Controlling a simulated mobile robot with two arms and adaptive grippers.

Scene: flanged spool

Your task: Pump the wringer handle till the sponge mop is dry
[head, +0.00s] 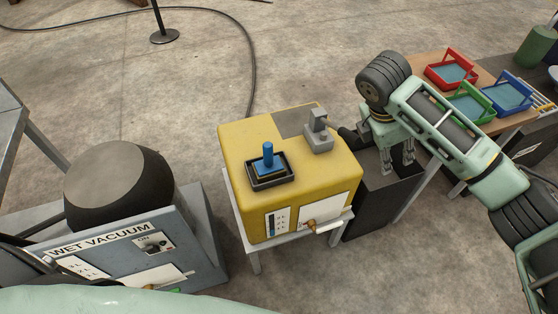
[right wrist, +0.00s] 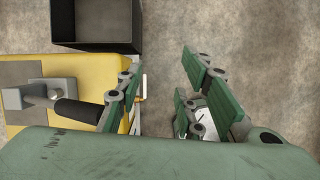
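A yellow box-shaped unit (head: 238,205) stands on a white stand and also shows in the right wrist view (right wrist: 100,160). On its top a blue upright handle (head: 268,153) rises from a dark shallow tray (head: 272,184); this may be the sponge mop. A grey bracket (head: 318,138) at its right carries a black grip, the wringer handle (right wrist: 78,113), sticking out to the right. My right gripper (head: 398,163) is open and empty, pointing down just right of the grip. In the right wrist view its fingers (right wrist: 162,75) are spread, the left one near the grip's end.
A wooden table (head: 432,90) with red, green and blue trays is at the right. A wet vacuum (head: 130,245) stands at the left. A cable (head: 250,70) lies on the floor behind.

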